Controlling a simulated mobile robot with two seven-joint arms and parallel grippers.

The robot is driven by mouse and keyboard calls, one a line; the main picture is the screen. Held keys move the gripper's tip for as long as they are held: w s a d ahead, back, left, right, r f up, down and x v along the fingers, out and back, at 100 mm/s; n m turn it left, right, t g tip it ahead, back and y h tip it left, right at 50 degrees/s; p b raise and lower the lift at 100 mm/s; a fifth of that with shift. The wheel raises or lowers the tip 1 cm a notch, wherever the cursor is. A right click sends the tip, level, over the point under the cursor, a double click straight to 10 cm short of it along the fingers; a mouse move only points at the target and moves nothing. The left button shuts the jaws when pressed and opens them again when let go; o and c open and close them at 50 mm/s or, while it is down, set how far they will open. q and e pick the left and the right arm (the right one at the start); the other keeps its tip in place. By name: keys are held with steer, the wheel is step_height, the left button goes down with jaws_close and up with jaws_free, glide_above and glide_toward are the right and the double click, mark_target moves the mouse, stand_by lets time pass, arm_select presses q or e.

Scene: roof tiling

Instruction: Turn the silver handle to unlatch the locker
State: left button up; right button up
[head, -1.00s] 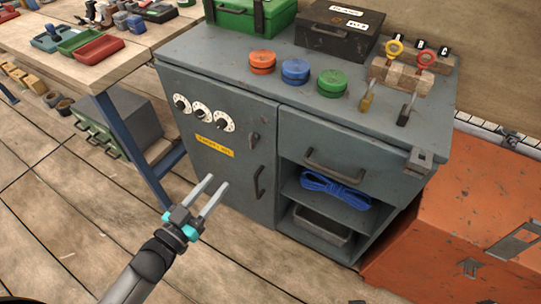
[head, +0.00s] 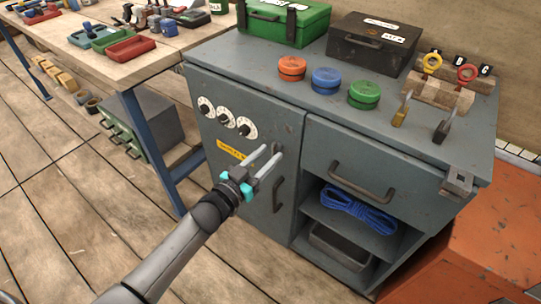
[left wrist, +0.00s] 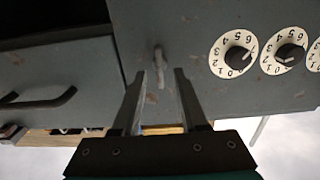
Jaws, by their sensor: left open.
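The grey locker door (head: 235,174) is closed in the head view. Its small silver-grey turning handle (left wrist: 157,60) shows in the left wrist view, between and just beyond the fingertips. In the head view the fingers partly hide this handle. My left gripper (head: 272,152) is open, its two fingers pointing at the door around the handle's place. It also shows in the left wrist view (left wrist: 160,76), with nothing gripped. Whether a finger touches the handle I cannot tell. My right gripper is not in view.
Several numbered dials (head: 226,118) and a yellow label (head: 229,149) sit on the door. A dark pull handle (head: 278,194) is below the turning handle. A drawer (head: 355,165) and open shelves with blue rope (head: 350,206) are to the right.

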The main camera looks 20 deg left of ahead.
arm_select(q)
steer(key=shift+x, duration=0.95)
steer(key=shift+c, duration=0.3)
jaws_close()
